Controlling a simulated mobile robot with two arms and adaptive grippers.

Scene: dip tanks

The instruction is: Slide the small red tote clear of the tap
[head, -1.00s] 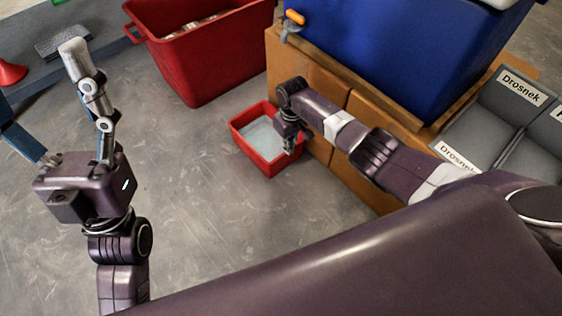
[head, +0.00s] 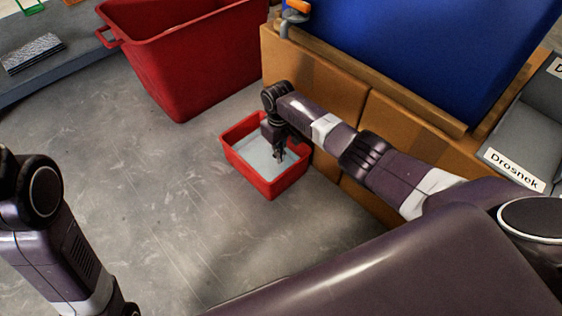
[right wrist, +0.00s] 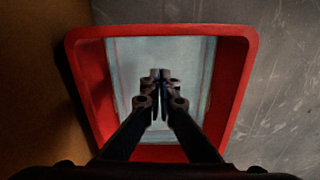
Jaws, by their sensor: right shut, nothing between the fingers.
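The small red tote (head: 264,186) stands on the floor against the brown box stand, with a pale surface inside it. The tap (head: 290,18), with an orange handle, is on the blue tank above and behind it. My right gripper (head: 280,156) points down over the tote's interior, near its stand side. In the right wrist view the shut, empty fingertips (right wrist: 161,76) sit inside the outline of the tote's red rim (right wrist: 180,31). I cannot tell how deep they reach. My left gripper is out of view.
The brown stand (head: 315,75) bears the blue tank (head: 420,50) and borders the tote on the right. A large red bin (head: 200,65) stands behind and left. Grey bins with labels (head: 514,170) are at the far right. Floor (head: 150,200) left and front is clear.

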